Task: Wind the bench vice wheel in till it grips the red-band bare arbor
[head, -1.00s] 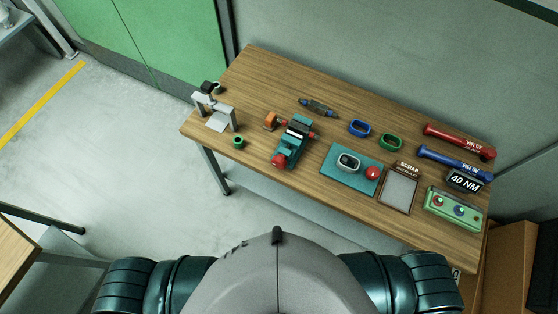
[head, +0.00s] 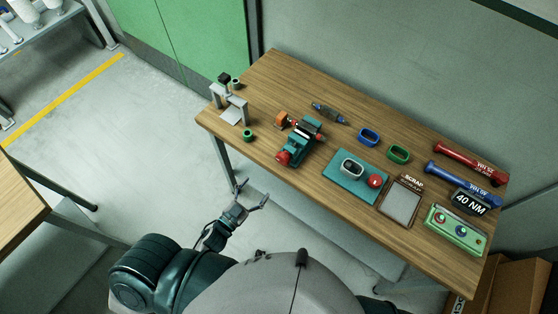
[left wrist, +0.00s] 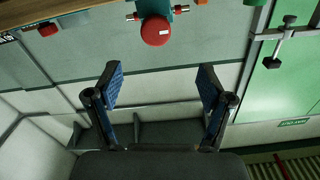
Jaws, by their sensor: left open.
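The teal bench vice (head: 304,142) stands on the wooden table, left of its middle. Its red wheel (head: 283,157) faces the near edge. The wheel also shows at the top of the left wrist view (left wrist: 155,30). A short bar with red parts, seemingly the red-band arbor (head: 320,138), sticks out on both sides of the vice. Whether the jaws touch it I cannot tell. My left gripper (head: 253,194) is open and empty, in front of the table's near edge, apart from the vice. Its open fingers show in the left wrist view (left wrist: 160,82). My right gripper is not in view.
Left of the vice are an orange block (head: 281,119), a green ring (head: 248,134) and a grey press-like stand (head: 232,102). Right are a teal pad (head: 345,183) with a red button, a scrap tray (head: 387,216) and torque tools. A dark blue-marked arbor (head: 328,113) lies behind.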

